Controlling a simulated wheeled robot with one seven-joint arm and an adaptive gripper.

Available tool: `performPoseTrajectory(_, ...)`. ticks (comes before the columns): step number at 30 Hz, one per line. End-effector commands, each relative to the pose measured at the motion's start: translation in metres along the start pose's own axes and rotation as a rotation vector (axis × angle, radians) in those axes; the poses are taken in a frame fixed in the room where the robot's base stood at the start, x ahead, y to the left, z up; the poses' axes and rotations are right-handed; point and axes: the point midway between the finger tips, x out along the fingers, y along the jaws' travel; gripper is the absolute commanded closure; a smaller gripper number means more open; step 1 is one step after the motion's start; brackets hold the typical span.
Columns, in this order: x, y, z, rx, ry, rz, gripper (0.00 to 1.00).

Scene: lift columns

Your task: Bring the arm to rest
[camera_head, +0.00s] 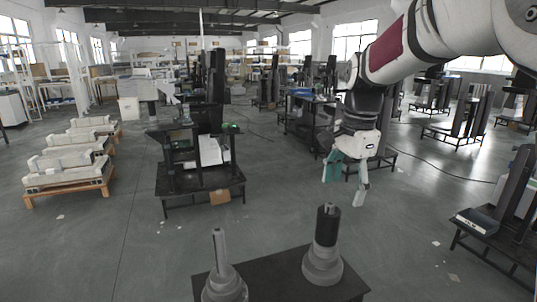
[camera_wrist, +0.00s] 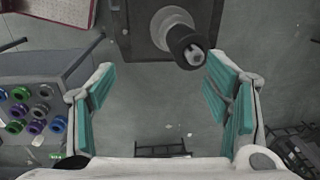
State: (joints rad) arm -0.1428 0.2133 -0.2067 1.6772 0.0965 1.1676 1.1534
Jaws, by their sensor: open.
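My gripper (camera_head: 346,180) hangs from my white arm at the right of the head view, pointing down with its teal-padded fingers apart. In the wrist view my gripper (camera_wrist: 160,110) is open, with nothing between its two fingers. Below and in front of it, a dark table (camera_head: 275,277) carries two grey stepped posts. The right post (camera_head: 323,262) has a black upper part; the left post (camera_head: 224,285) has a bare grey rod. One post with a black top (camera_wrist: 180,35) shows beyond the fingertips in the wrist view. The gripper is apart from it.
A dark workstation (camera_head: 205,180) stands left of centre. Wooden pallets with pale parts (camera_head: 68,178) lie at the left. Another dark stand (camera_head: 505,230) is at the right. A panel with several coloured round pieces (camera_wrist: 35,110) shows in the wrist view. Open grey floor lies between them.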

Motion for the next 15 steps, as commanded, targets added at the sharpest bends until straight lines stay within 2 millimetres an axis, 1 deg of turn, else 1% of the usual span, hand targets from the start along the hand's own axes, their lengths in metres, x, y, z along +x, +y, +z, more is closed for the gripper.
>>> performPoseTrajectory(1, -0.013, 0.016, 0.005, -0.064, 0.001, -0.026, 0.29)
performPoseTrajectory(5, -0.033, 0.054, 0.019, -0.248, 0.016, -0.078, 0.29)
performPoseTrajectory(6, -0.038, 0.067, 0.023, -0.306, 0.024, -0.092, 0.29)
performPoseTrajectory(10, -0.049, 0.107, 0.038, -0.495, 0.062, -0.135, 0.29)
performPoseTrajectory(15, -0.054, 0.159, 0.057, -0.743, 0.134, -0.178, 0.29)
